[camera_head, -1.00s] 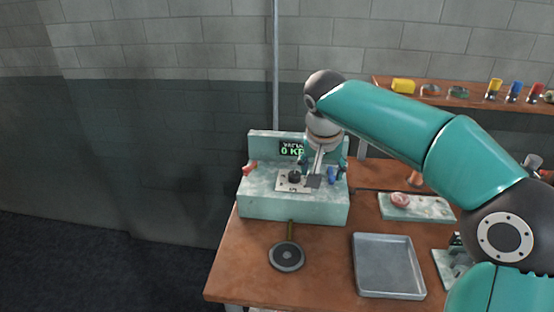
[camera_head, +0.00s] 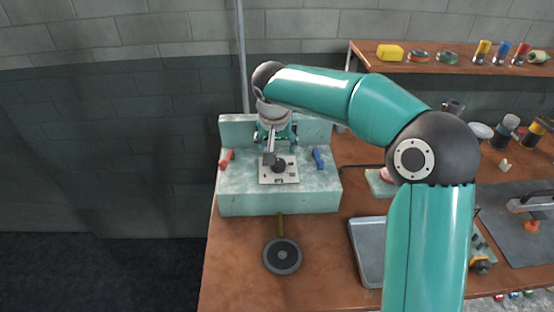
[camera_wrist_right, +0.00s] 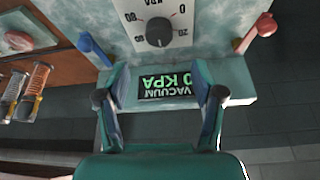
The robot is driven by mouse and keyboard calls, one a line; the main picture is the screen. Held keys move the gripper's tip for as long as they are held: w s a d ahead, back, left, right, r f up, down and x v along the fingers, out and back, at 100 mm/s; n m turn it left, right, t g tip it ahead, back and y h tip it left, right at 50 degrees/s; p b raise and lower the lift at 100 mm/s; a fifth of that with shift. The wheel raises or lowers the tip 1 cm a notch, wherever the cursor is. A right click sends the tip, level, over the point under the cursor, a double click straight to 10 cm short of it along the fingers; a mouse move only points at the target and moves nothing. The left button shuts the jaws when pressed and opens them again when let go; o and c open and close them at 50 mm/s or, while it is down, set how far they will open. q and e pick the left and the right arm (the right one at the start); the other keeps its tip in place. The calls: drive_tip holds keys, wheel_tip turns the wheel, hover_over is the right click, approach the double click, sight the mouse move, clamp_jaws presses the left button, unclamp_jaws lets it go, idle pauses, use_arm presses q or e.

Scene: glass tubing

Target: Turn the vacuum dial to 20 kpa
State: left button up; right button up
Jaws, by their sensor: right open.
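The black vacuum dial (camera_head: 279,165) sits on a white scale plate on top of the pale green vacuum unit (camera_head: 290,202). In the right wrist view the dial (camera_wrist_right: 159,31) appears upside down, with 80, 60, 0 and 20 readable around it. The lit display (camera_wrist_right: 166,83) reads VACUUM 0 KPA; in the head view my right gripper hides it. My right gripper (camera_head: 274,138) is open and empty, above the unit and behind the dial. Its fingers (camera_wrist_right: 160,90) lie either side of the display in the wrist view, apart from the dial. My left gripper is not in view.
A red lever (camera_head: 226,159) and a blue lever (camera_head: 318,158) flank the dial plate. A round dark disc (camera_head: 282,256) lies in front of the unit. A metal tray (camera_head: 366,250) is partly hidden by my right arm. A shelf (camera_head: 450,68) holds small items at the back right.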

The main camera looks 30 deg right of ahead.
sight(277, 161)
drive_tip(key=p+x, duration=0.1)
drive_tip(key=x, duration=0.8)
drive_tip(key=shift+w+d+f, duration=0.1)
drive_tip(key=shift+f, duration=0.2)
drive_tip(key=c, duration=1.1)
